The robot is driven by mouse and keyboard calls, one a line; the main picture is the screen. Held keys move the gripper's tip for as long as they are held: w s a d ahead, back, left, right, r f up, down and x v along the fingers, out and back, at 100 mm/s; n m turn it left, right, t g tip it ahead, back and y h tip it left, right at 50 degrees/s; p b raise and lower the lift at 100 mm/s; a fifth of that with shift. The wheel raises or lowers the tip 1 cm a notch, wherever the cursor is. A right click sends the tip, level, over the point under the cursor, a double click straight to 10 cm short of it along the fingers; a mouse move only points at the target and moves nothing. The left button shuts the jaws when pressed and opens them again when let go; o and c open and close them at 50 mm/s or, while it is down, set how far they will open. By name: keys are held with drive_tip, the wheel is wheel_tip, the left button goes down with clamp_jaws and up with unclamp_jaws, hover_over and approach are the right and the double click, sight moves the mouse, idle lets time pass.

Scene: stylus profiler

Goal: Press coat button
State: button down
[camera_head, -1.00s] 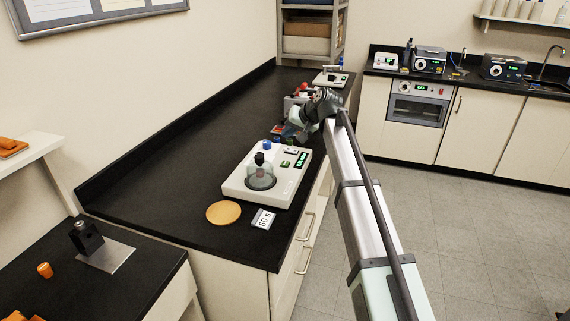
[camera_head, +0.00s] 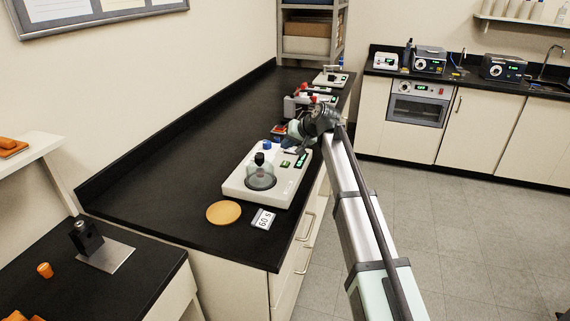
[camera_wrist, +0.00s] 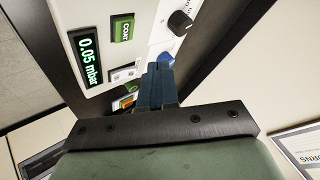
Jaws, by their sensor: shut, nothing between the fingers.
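The white coater unit (camera_head: 235,187) stands on the black bench, with a glass dome (camera_head: 261,172) on its top. In the wrist view its panel shows a green button marked COAT (camera_wrist: 122,28), a display reading 0.05 mbar (camera_wrist: 88,57) and a black knob (camera_wrist: 180,22). A small green button (camera_head: 285,164) also shows on the unit in the head view. My gripper (camera_wrist: 160,68) is shut and empty, with its fingertips over the panel, below and right of the COAT button in the wrist view. I cannot tell whether the fingertips touch the panel.
A round tan disc (camera_head: 223,212) and a card reading 60 s (camera_head: 263,219) lie in front of the unit. More instruments (camera_head: 330,78) stand farther back on the bench. A blue knob (camera_wrist: 166,59) is beside my fingertips. Bench left of the unit is clear.

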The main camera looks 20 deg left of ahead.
sight(288, 163)
drive_tip(key=shift+f, duration=1.95)
drive_tip(key=shift+f, duration=0.15)
idle(0.6)
drive_tip(key=shift+f, duration=0.3)
drive_tip(key=shift+f, duration=0.35)
idle(0.7)
drive_tip(key=shift+r, duration=0.1)
idle(0.4)
drive_tip(key=shift+r, duration=0.7)
drive_tip(key=shift+r, duration=0.1)
drive_tip(key=shift+r, duration=2.4)
